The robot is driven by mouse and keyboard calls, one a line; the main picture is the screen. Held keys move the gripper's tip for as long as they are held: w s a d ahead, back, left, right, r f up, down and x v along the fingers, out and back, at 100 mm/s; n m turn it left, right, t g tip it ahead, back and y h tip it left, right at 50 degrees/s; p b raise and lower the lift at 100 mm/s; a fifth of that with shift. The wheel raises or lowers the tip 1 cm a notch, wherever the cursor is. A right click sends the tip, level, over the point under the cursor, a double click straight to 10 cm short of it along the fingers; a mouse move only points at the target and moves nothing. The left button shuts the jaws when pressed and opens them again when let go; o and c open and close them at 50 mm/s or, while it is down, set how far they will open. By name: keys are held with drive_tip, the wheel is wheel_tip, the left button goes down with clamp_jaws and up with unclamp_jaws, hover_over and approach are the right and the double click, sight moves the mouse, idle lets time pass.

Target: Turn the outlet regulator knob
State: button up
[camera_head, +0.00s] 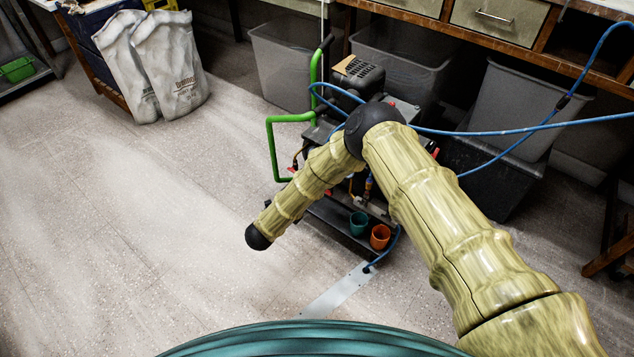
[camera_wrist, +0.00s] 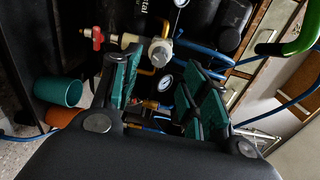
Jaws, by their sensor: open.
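In the wrist view, a pale round knob (camera_wrist: 159,53), which looks like the regulator knob, sits on brass fittings. My gripper (camera_wrist: 163,70) is open, with green-padded fingers on either side of the picture's middle. The knob shows beyond the gap, nearer the left finger; I cannot tell whether they touch. One gauge (camera_wrist: 165,81) shows between the fingers and another (camera_wrist: 181,3) at the top edge. A red valve handle (camera_wrist: 97,38) is left of the knob. In the head view, my arm covers much of the compressor cart (camera_head: 340,215), and the knob and gripper cannot be made out.
Green (camera_head: 358,223) and orange (camera_head: 380,237) cups sit on the cart's lower front. A green tube handle (camera_head: 272,150) rises at its left. A blue hose (camera_head: 530,130) runs right. Grey bins (camera_head: 515,105) stand behind under the workbench.

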drive_tip(key=shift+v, duration=2.55)
drive_tip(key=s+d+f+n+g+y, duration=0.4)
drive_tip(key=s+d+f+n+y, duration=0.6)
drive_tip(key=d+n, duration=0.55)
drive_tip(key=s+d+r+n+g, duration=0.1)
drive_tip(key=s+d+n+g, duration=0.3)
drive_tip(key=s, duration=0.6)
drive_tip(key=s+d+r+n+g, duration=0.1)
drive_tip(key=s+d+n+g, duration=0.15)
drive_tip(key=s+d, duration=0.55)
drive_tip(key=s+d+r+n+g, duration=0.1)
drive_tip(key=s+d+n+g, duration=0.2)
drive_tip(key=s, duration=1)
wheel_tip(320, 180, up, 30)
drive_tip(key=p, duration=3)
